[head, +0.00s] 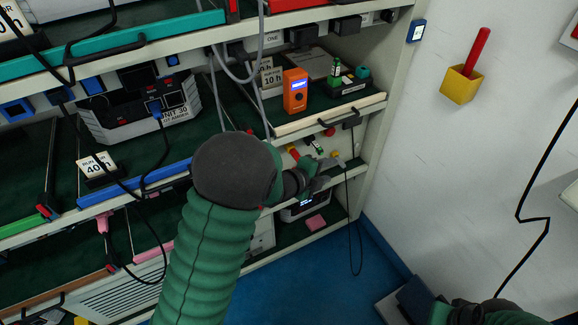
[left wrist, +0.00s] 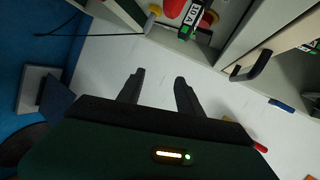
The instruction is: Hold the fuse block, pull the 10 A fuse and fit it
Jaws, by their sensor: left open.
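A green and black fuse labelled 10 A (left wrist: 191,22) sits by the shelf panel at the top of the left wrist view; it shows small in the head view (head: 315,145). Another green piece (head: 336,69) stands upright on a dark block (head: 350,88), perhaps the fuse block, on the shelf above. My left gripper (head: 318,182) is in front of the lower panel, below the fuse. In the left wrist view its two fingers (left wrist: 159,82) are apart with nothing between them. My right gripper (head: 470,312) is partly cut off at the bottom right; its fingers are unclear.
An orange meter (head: 295,91) stands on the shelf left of the dark block. A shelf handle (head: 340,121) juts out above my left gripper. Cables hang in front of the rack. A yellow holder (head: 461,85) with a red handle is on the right wall. The blue floor (head: 325,265) is open below.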

